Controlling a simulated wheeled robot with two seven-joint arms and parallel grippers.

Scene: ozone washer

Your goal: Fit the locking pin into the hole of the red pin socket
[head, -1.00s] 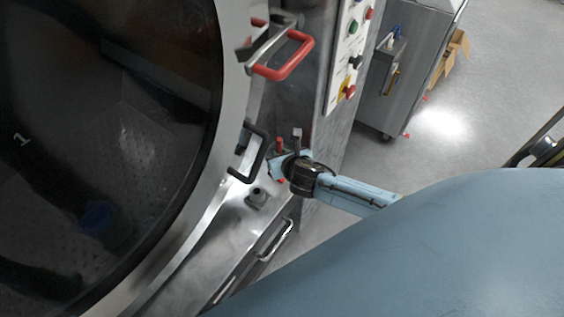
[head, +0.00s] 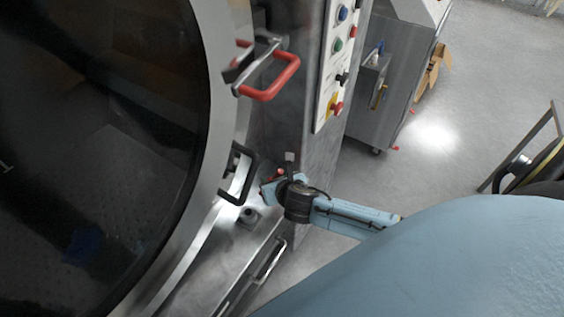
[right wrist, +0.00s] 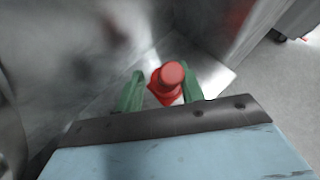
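The locking pin (right wrist: 172,74) shows in the right wrist view as a red round-topped piece between the green fingers. My right gripper (right wrist: 162,86) looks shut on it, though a narrow gap seems to show at the left finger. A red angular piece (right wrist: 164,97) lies just under the pin's top; I cannot tell whether it is the red pin socket or part of the pin. In the head view the red pin top (head: 280,172) shows at my right gripper (head: 276,182), close to the washer's metal ledge. The pin's lower end and the socket hole are hidden. My left gripper is not in view.
The round washer door (head: 100,130) fills the left. A red handle (head: 272,85) and a black handle (head: 240,172) stick out near the gripper. A grey knob (head: 248,215) sits on the ledge. The button panel (head: 335,70) is above; open floor (head: 450,130) lies right.

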